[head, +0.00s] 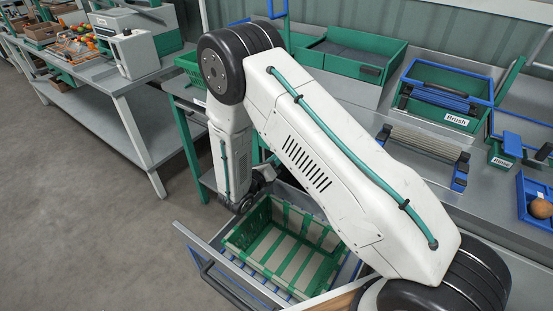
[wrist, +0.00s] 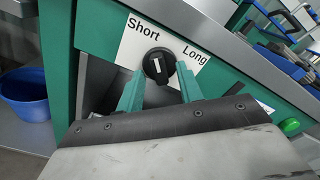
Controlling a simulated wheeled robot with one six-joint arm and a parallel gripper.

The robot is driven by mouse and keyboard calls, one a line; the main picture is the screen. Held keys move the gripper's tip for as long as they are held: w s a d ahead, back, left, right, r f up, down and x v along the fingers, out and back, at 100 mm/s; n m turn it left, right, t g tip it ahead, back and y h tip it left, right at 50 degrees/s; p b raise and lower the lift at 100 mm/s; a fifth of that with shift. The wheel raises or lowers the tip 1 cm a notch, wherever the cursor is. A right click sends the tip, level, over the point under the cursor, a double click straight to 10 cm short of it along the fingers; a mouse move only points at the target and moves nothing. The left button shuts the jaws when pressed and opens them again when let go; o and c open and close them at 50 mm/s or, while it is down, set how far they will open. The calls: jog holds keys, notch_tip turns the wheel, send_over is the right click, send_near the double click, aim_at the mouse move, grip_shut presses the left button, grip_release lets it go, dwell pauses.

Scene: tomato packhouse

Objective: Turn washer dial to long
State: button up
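In the wrist view, the black round dial (wrist: 158,66) sits on a white plate on the washer's green front panel (wrist: 225,62). The plate reads "Short" at upper left and "Long" at right. The dial's white mark stands about upright in the picture, between the two words. My gripper (wrist: 160,72) has its two green fingers on either side of the dial, with the tips close to its edges. The fingers look apart; contact with the dial cannot be made out. In the head view, my gripper (head: 246,200) is small and dark, and the dial is not visible.
A green slatted crate (head: 258,222) sits in an open drawer below my gripper. A green button (wrist: 290,127) is at the right of the panel. A blue tub (wrist: 25,97) stands at left. Benches hold a Brush bin (head: 458,121) and a roller unit (head: 424,143).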

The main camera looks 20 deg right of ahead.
grip_shut()
jog(key=shift+m, duration=0.3)
jog(key=shift+w+a+m, duration=0.1)
jog(key=shift+m, duration=3.7)
jog(key=shift+w+a+m, duration=0.1)
jog(key=shift+m, duration=3.7)
